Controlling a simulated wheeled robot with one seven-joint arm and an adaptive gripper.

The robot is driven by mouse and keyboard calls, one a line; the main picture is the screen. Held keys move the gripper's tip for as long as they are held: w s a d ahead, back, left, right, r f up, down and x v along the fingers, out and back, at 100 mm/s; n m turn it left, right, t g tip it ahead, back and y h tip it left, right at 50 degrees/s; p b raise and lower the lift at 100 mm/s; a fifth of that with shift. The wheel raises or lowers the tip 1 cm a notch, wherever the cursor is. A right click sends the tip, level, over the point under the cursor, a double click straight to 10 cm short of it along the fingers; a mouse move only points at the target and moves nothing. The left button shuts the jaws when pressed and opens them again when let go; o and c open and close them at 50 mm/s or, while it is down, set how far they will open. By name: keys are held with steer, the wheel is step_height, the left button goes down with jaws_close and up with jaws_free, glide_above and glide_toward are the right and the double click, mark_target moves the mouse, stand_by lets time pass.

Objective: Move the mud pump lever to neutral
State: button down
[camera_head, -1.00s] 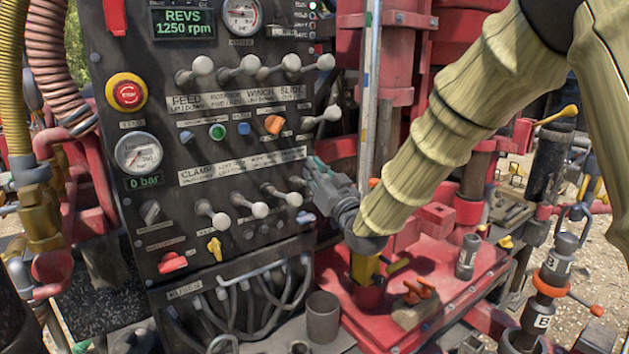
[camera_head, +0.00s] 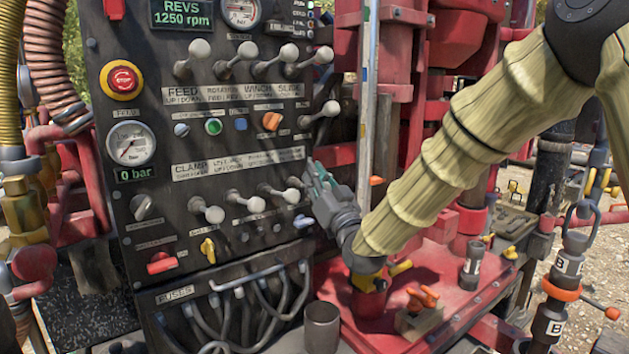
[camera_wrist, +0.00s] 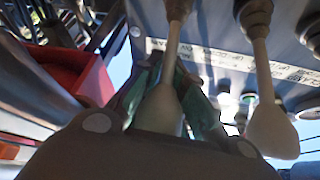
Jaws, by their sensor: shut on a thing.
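The control panel (camera_head: 200,130) has a lower row of levers with pale knobs. My gripper (camera_head: 314,179) is at the right end of this row. The wrist view shows its green fingers on both sides of a cream lever knob (camera_wrist: 160,107), shut on it. The lever's shaft (camera_wrist: 174,45) runs up to the panel. The label of this lever is not readable, so I cannot confirm by text that it is the mud pump lever. In the head view my fingers hide most of it. A neighbouring lever (camera_wrist: 271,128) hangs free beside the gripper in the wrist view.
Other lower levers (camera_head: 291,196) stand close to the left of my gripper. An upper lever row (camera_head: 243,50) and a lone lever (camera_head: 329,108) are above. A vertical pole (camera_head: 368,100) and red machinery (camera_head: 450,250) stand to the right.

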steer(key=shift+f, duration=0.2)
steer(key=c, duration=1.5)
jaws_free()
steer(key=shift+r, duration=0.1)
steer(key=shift+c, duration=0.2)
steer(key=shift+s+d, duration=0.1)
steer(key=v, duration=1.2)
